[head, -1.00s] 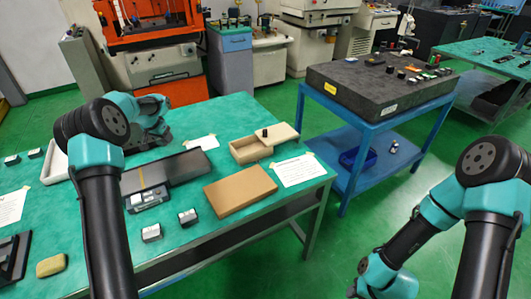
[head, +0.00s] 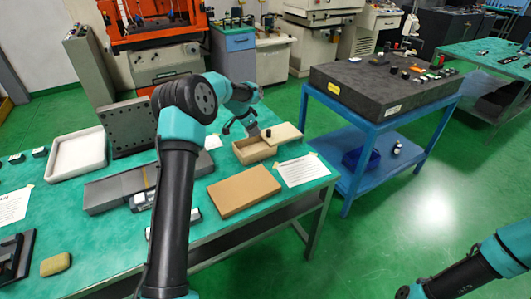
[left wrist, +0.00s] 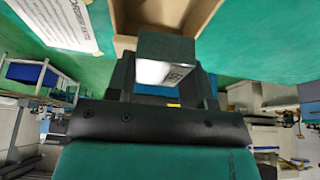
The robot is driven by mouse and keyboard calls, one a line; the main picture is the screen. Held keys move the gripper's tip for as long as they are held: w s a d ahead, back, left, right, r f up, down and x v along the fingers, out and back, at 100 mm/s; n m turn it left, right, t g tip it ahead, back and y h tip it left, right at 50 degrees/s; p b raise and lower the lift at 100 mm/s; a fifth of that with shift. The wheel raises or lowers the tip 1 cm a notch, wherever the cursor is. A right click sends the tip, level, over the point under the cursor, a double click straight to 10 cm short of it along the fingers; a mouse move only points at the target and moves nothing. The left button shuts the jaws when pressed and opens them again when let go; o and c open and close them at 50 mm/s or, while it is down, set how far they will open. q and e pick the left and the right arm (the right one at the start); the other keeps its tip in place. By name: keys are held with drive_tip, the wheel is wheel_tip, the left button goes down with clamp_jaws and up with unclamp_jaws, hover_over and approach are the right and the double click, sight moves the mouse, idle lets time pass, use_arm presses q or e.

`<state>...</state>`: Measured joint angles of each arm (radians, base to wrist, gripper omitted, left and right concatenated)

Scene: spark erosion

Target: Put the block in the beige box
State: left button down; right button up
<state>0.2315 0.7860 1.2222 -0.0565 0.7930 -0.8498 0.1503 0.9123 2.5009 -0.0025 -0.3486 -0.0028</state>
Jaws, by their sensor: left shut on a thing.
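My left gripper (head: 250,127) is beside the far-left side of the beige box (head: 240,154) in the head view. I cannot make out the held block in the head view. My right gripper is out of view.
A brown flat box (head: 243,190) and a paper sheet (head: 302,170) lie in front of the beige box. A white tray (head: 78,172), an upright dark plate with holes (head: 127,127) and a grey slab (head: 108,194) are to the left. A labelled block (head: 195,214) stands near my arm.

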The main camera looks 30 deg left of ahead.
use_arm(q)
drive_tip(key=shift+w+d+r, duration=0.1)
drive_tip(key=shift+w+d, duration=0.05)
drive_tip(key=shift+d, duration=0.15)
hover_over(254, 147)
drive_tip(key=s+d, duration=0.2)
drive_tip(key=s, duration=0.1)
drive_tip(key=shift+a+f, duration=0.2)
drive_tip(key=shift+f, duration=2.95)
drive_tip(key=shift+f, duration=1.85)
drive_tip(key=shift+f, duration=0.1)
drive_tip(key=c, duration=0.5)
unclamp_jaws()
drive_tip(key=shift+s+f, duration=0.1)
